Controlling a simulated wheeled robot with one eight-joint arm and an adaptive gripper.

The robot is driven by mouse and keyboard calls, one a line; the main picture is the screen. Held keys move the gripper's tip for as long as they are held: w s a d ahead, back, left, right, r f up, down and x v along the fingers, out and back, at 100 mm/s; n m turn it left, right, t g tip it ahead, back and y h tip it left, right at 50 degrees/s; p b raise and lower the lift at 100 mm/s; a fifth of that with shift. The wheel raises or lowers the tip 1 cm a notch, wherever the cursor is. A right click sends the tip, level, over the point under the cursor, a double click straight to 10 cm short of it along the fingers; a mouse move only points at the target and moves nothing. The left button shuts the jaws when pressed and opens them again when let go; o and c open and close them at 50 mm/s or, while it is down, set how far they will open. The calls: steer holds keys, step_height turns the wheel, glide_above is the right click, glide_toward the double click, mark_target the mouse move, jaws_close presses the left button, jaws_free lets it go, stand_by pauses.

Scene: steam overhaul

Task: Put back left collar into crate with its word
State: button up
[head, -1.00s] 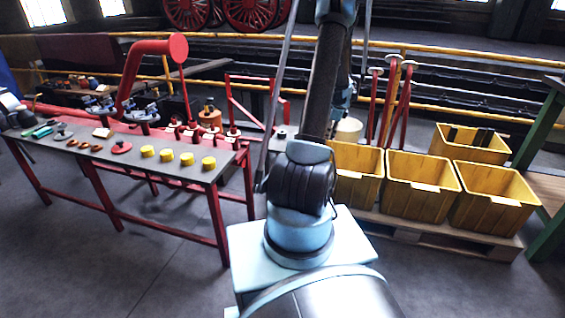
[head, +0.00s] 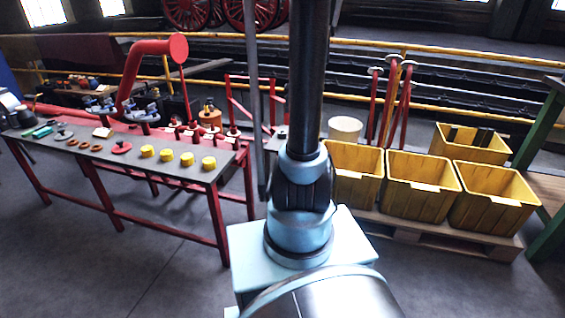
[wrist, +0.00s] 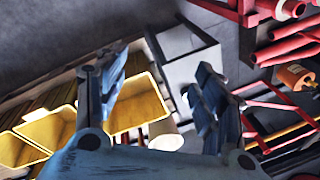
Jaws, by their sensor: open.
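Several short yellow round pieces (head: 187,159) stand in a row along the near edge of the grey-topped table at left; they may be the collars, but no words are readable on them. Yellow crates stand at right: a left one (head: 352,188), a middle one (head: 420,202), a right one (head: 492,212) and one behind (head: 470,155). Pale labels show on some fronts, too small to read. My gripper (wrist: 160,98) is open and empty in the wrist view, above the floor with crates beyond it. It is outside the head view.
The table (head: 200,176) has red legs and carries brown rings (head: 84,145) and a red disc piece (head: 121,148). A white round container (head: 345,129) stands behind the crates. A pallet (head: 440,236) lies under the crates. The floor in front is clear.

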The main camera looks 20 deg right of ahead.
steer(key=s+a+r+n, duration=0.1)
steer(key=s+a+n, duration=0.7)
steer(key=s, duration=0.6)
steer(key=s+a+f+n, duration=0.2)
steer(key=s, duration=0.4)
steer(key=s+a+f+n, duration=0.2)
steer(key=s+f+n, duration=0.1)
steer(key=s, duration=0.3)
steer(key=shift+s+a+f, duration=0.2)
steer(key=shift+a+f, duration=0.05)
steer(key=shift+w+f, duration=0.2)
steer(key=shift+w, duration=0.25)
